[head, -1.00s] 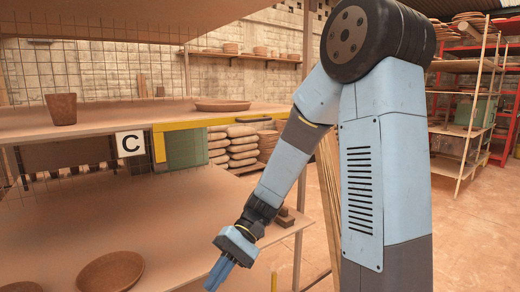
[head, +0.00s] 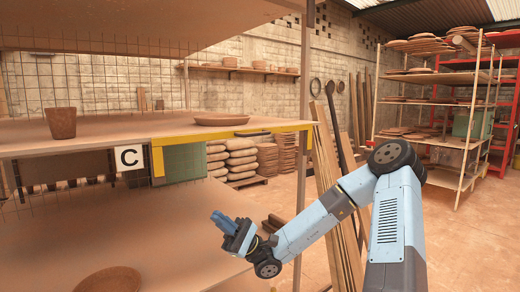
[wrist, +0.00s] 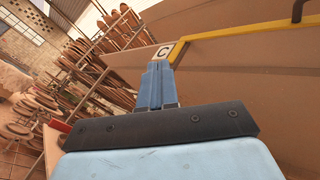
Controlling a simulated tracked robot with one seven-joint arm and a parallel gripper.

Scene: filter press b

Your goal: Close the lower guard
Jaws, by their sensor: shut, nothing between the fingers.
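A yellow-edged frame (head: 285,128) that looks like the guard runs along the front of the middle shelf, with a short yellow leg at its left end. A black handle (head: 252,134) sits on its long bar. In the wrist view, the yellow bar (wrist: 235,33) crosses the upper right and its black handle (wrist: 298,10) is at the top edge. Whether the frame is open or shut is unclear. My gripper (head: 217,219) is shut and empty, below the yellow bar over the lower shelf, apart from it. In the wrist view, its blue fingers (wrist: 157,68) point towards the C sign.
A white C sign (head: 129,158) hangs by the yellow leg. A clay pot (head: 61,123) and a plate (head: 221,119) stand on the middle shelf. A bowl (head: 108,281) is on the lower shelf. Planks (head: 338,210) lean near my arm. Floor at right is open.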

